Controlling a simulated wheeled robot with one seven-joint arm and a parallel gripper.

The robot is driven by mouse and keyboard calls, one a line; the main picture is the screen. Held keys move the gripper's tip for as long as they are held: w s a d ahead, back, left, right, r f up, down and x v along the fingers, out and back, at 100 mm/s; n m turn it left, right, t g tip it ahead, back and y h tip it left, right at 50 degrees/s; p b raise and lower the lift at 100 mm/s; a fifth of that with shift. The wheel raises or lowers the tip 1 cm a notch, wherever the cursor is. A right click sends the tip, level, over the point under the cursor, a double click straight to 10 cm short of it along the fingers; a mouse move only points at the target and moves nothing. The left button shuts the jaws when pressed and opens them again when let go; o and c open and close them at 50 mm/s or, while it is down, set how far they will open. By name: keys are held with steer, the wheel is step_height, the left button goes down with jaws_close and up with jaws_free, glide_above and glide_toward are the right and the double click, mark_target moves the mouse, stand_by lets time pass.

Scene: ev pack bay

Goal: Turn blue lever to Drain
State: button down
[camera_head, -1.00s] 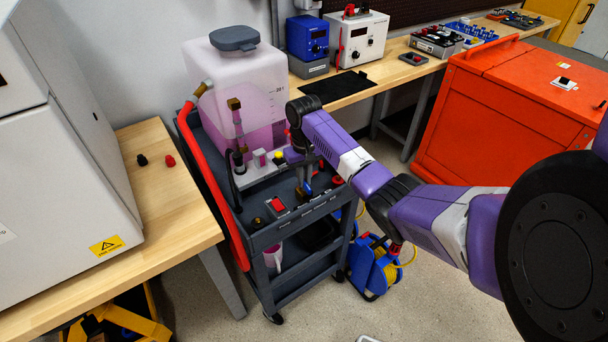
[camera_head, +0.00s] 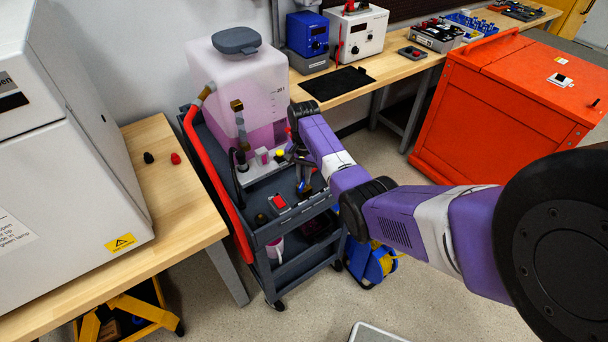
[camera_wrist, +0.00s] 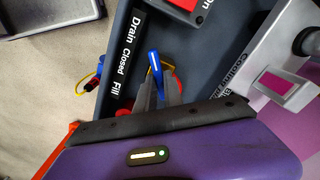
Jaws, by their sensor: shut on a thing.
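The blue lever (camera_wrist: 154,60) shows in the wrist view between the fingertips of my gripper (camera_wrist: 158,88). The gripper is shut on it, and the fingers hide its lower part. A black label strip (camera_wrist: 125,60) beside it reads Drain, Closed and Fill. The lever's free end leans toward the Drain end of the strip, but I cannot tell exactly which word it lines up with. In the head view my gripper (camera_head: 304,178) reaches down over the dark grey cart (camera_head: 262,236), and the lever is barely visible there.
A red switch (camera_head: 278,201) sits on the cart near the gripper. A translucent tank (camera_head: 232,80) with pink liquid stands behind, with a red hose (camera_head: 213,185) at left. A blue cable reel (camera_head: 372,262) is on the floor at right. An orange cabinet (camera_head: 480,110) stands farther right.

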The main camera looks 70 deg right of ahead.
steer(key=shift+m, duration=0.3)
steer(key=c, duration=1.5)
jaws_free()
steer(key=shift+o, duration=0.2)
steer(key=shift+r, duration=0.15)
steer(key=shift+r, duration=3.8)
